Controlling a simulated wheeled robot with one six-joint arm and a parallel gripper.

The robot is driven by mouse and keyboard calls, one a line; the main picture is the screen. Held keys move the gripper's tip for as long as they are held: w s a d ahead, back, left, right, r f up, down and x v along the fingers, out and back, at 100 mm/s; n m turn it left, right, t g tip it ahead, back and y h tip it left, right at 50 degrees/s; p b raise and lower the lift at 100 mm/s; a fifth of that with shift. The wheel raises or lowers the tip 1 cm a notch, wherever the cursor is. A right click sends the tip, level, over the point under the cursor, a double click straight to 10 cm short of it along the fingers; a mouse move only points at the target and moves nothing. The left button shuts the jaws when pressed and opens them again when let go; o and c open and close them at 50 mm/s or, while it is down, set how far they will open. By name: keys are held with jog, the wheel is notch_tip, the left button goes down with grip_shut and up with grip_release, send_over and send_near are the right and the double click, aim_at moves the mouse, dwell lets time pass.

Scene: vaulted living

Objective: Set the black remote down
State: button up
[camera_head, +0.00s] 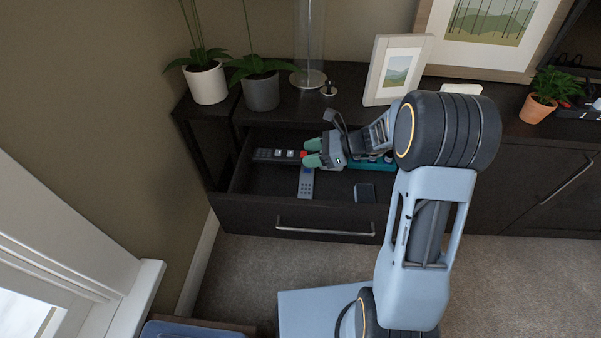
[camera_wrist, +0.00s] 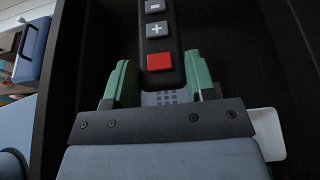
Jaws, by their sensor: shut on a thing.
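The black remote (camera_head: 264,154) has pale buttons and a red one at the near end. It is held level over the left part of the open drawer (camera_head: 250,209). My gripper (camera_head: 312,153) has green fingertips and is shut on the remote's near end. In the wrist view the remote (camera_wrist: 157,14) extends away between the two green fingers of my gripper (camera_wrist: 160,82). I cannot tell whether its underside touches anything. A grey remote (camera_head: 306,184) lies in the drawer below it, and part of its dotted face (camera_wrist: 165,98) shows under the black remote.
A dark blue-grey flat item (camera_head: 364,192) lies in the drawer, right of the grey remote. A teal tray (camera_head: 372,166) with small items sits behind it, partly hidden by my arm. Two potted plants (camera_head: 207,84) (camera_head: 261,93) and a picture frame (camera_head: 397,69) stand on the cabinet top.

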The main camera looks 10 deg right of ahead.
jog(key=shift+w+a+f+b, duration=0.4)
jog(key=shift+a+f+b, duration=0.2)
jog(key=shift+f, duration=0.75)
jog(key=shift+w+a+f+b, duration=0.4)
jog(key=shift+f+b, duration=0.2)
jog(key=shift+f, duration=0.8)
jog(key=shift+w+a+f+b, duration=0.35)
jog(key=shift+a+f+b, duration=0.25)
jog(key=shift+f, duration=0.75)
